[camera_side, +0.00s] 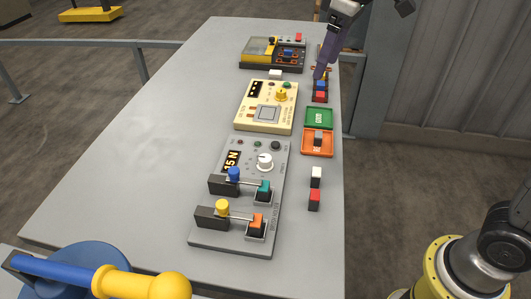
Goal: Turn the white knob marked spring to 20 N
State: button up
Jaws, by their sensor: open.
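The white knob (265,162) stands on the grey panel (262,190) in the middle of the table. Its amber display (232,161) appears to read 15 N. The knob's printed label is too small to read. My gripper (319,74) is at the top right, well beyond the knob, pointing down near a row of small coloured blocks (320,90). It is open; its fingertips are small and dark here, and I cannot tell whether they touch a block. Nothing touches the knob.
The grey panel also carries levers with a blue knob (234,174) and a yellow knob (222,206). Behind it stand a cream panel (265,92) and a yellow-black device (272,54). Green and orange trays (319,118) and loose blocks (315,195) line the right edge. The table's left is clear.

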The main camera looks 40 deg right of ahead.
jog(key=w+a+f+n+g, duration=0.1)
jog(key=w+a+f+g, duration=0.1)
jog(key=w+a+f, duration=0.45)
send_near(266, 157)
jog(key=shift+n+g, duration=0.3)
jog(key=shift+n, duration=0.1)
jog(key=f, duration=0.8)
jog(key=shift+w+a+f, duration=0.25)
jog(key=shift+f, duration=0.15)
grip_shut()
